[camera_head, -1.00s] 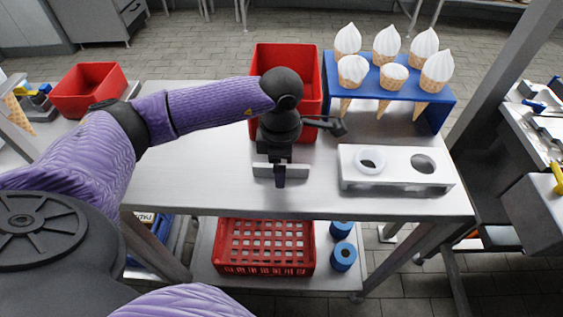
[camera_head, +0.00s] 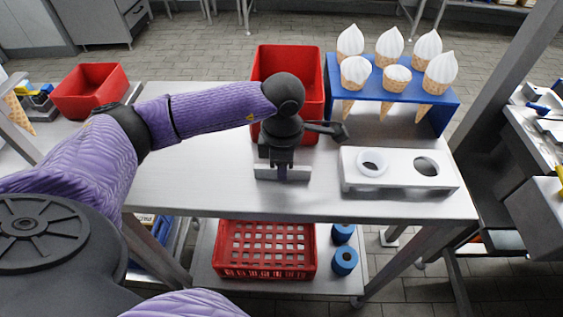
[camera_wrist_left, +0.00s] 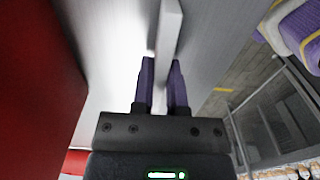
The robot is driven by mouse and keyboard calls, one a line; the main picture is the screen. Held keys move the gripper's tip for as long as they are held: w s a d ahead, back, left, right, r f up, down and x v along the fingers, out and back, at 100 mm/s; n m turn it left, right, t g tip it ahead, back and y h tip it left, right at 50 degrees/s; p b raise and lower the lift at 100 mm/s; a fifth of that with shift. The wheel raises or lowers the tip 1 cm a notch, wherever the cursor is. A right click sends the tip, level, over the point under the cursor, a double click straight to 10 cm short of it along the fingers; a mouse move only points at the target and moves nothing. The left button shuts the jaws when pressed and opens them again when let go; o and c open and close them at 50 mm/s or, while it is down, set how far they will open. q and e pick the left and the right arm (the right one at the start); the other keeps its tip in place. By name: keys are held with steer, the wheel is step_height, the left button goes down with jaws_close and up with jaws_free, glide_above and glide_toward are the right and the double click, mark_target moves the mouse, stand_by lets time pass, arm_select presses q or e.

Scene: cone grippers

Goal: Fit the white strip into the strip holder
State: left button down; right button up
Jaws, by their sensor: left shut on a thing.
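The white strip (camera_head: 298,173) shows as a short pale bar above the steel table, left of a white block with two round holes. My left gripper (camera_head: 281,172) points down and is shut on the strip near its middle. In the left wrist view the strip (camera_wrist_left: 168,28) runs lengthwise away from between the two purple fingertips (camera_wrist_left: 161,65). I cannot tell whether the strip touches the table. No part is clearly recognisable as the strip holder; the holed white block (camera_head: 399,186) may be it. My right gripper is out of view.
A red bin (camera_head: 312,72) stands behind my gripper. A blue rack (camera_head: 437,96) with several ice cream cones stands at the back right. A white ring (camera_head: 372,168) sits in the block's left hole. The table's left part is clear. A red crate (camera_head: 265,265) sits on the lower shelf.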

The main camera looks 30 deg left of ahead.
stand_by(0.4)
arm_select(q)
steer(key=shift+r+p, duration=0.4)
steer(key=shift+r, duration=0.1)
steer(key=shift+r+p, duration=0.6)
steer(key=shift+r, duration=0.15)
steer(key=shift+r+p, duration=1.2)
steer(key=shift+r, duration=0.4)
